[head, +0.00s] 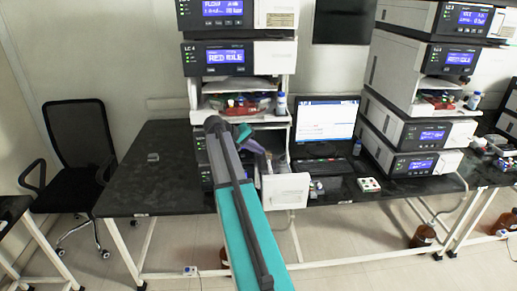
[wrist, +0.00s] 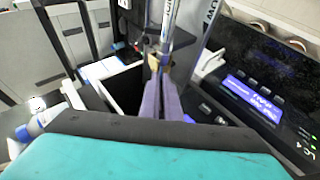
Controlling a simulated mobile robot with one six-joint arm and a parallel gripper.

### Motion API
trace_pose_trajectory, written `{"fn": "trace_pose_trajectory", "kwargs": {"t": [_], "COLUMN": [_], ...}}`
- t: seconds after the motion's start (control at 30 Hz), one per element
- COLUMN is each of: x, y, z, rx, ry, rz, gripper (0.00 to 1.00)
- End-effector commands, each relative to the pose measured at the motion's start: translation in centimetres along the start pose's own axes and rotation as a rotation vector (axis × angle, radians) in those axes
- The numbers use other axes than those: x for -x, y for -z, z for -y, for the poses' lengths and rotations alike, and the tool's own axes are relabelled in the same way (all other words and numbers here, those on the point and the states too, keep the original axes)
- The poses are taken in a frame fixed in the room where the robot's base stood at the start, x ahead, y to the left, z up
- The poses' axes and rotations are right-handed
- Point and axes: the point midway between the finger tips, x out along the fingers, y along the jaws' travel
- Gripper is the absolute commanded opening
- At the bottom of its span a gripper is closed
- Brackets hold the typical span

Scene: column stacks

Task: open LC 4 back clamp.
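The LC 4 stack stands on the dark bench in the head view, with its labelled top module (head: 225,57) showing a lit blue display. Lower in this stack, a white door (head: 285,190) stands swung out. My gripper (head: 262,160) reaches in beside that door. In the wrist view, the purple fingers of my gripper (wrist: 160,72) lie close together, their tips at a small tan piece (wrist: 156,60) next to an upright metallic column (wrist: 168,25). I cannot tell whether the tan piece is a clamp, or whether the fingers grip it. The back clamp cannot be made out for certain.
A second stack (head: 408,130) stands farther right. The bench's left part (head: 160,180) is mostly clear. A black chair (head: 78,140) is at the left.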

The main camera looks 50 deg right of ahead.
Motion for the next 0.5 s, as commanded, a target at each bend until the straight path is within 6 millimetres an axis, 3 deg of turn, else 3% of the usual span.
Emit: {"fn": "trace_pose_trajectory", "kwargs": {"t": [0.5], "x": [0.43], "y": [-0.28], "z": [-1.06], "rx": [-0.056], "ry": [0.129], "rz": [-0.001], "gripper": [0.00]}}
